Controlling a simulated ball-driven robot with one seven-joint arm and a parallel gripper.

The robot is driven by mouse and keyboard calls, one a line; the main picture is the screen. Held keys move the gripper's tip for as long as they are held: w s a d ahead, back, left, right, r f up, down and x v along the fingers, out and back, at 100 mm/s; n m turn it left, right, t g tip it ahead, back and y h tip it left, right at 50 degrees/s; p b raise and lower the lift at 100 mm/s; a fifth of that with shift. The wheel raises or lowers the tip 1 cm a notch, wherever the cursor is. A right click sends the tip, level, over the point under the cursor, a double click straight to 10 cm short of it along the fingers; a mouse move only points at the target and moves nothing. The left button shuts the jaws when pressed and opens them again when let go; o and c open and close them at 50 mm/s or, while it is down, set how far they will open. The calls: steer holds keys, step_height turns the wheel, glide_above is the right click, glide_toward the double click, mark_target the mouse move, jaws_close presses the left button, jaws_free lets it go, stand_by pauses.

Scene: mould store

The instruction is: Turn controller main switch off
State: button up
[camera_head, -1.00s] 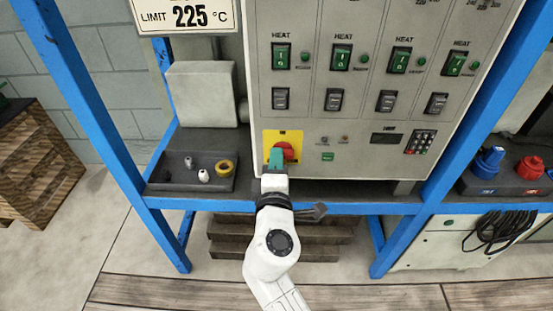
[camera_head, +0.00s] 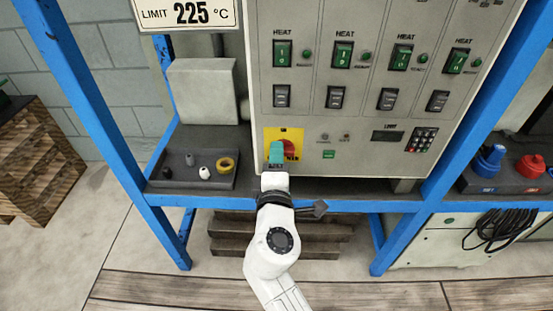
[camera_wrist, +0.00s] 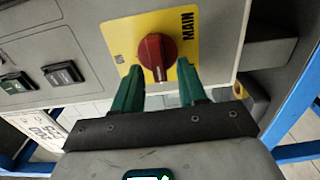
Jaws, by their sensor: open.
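The controller main switch is a red rotary knob (camera_wrist: 157,55) on a yellow plate (camera_wrist: 206,40) marked MAIN, at the lower left of the grey controller panel (camera_head: 350,165). The red knob also shows in the head view (camera_head: 291,149), partly covered by my gripper (camera_head: 276,152). In the wrist view my gripper (camera_wrist: 160,86) is open. Its two green fingers stand apart on either side of the knob's near end. I cannot tell whether either finger touches the knob.
The panel carries several green HEAT switches (camera_head: 343,55) above. Blue frame posts (camera_head: 87,100) stand on both sides, with a blue rail (camera_head: 375,205) below the panel.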

steer(key=s, duration=1)
steer(key=shift+s+p, duration=0.35)
steer(key=shift+s, duration=0.05)
steer(key=s+d+f+m+g+h, duration=0.1)
steer(key=d+f+m+g+h, duration=0.2)
steer(key=d, duration=0.5)
steer(key=s+d+f+m+g+h, duration=0.2)
steer(key=d+f+m, duration=0.35)
steer(key=d, duration=0.35)
steer(key=s+d+f+m+g+y, duration=0.1)
steer(key=s+d+f+m+g, duration=0.65)
steer(key=s+d+f, duration=0.4)
steer(key=s+m+g+y, duration=0.3)
steer(key=s+g+y, duration=0.15)
steer(key=s, duration=0.95)
step_height(320, 180, up, 15)
steer(key=p, duration=1.6)
steer(key=shift+w+f+h, duration=0.2)
steer(key=shift+w+h, duration=0.15)
steer(key=shift+w, duration=0.05)
